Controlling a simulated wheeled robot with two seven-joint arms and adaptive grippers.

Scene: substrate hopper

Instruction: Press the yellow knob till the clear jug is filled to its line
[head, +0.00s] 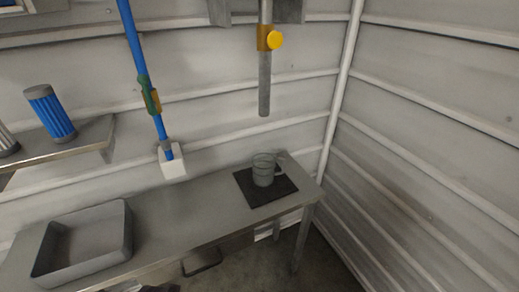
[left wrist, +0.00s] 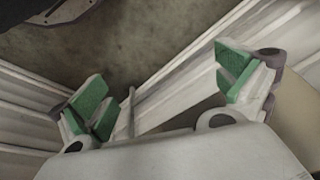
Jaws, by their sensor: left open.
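The yellow knob (head: 275,40) sits on a brass valve body (head: 262,38) on a grey vertical pipe (head: 264,90) by the back wall. The pipe's open lower end hangs above the clear jug (head: 263,172), with a gap between them. The jug stands upright on a black mat (head: 248,192) with its handle to the right. Its line and the level inside are too small to tell. My left gripper (left wrist: 163,88) shows in the left wrist view, open and empty, its green-padded fingers wide apart, away from the knob and jug. My right gripper is not in view.
A metal bench (head: 200,215) carries a grey tray (head: 128,228) at the left. A blue pipe (head: 133,40) with a green and brass fitting (head: 149,95) ends at a white block (head: 172,164). A blue ribbed canister (head: 52,115) stands on a left shelf (head: 90,140). Corrugated walls close the corner.

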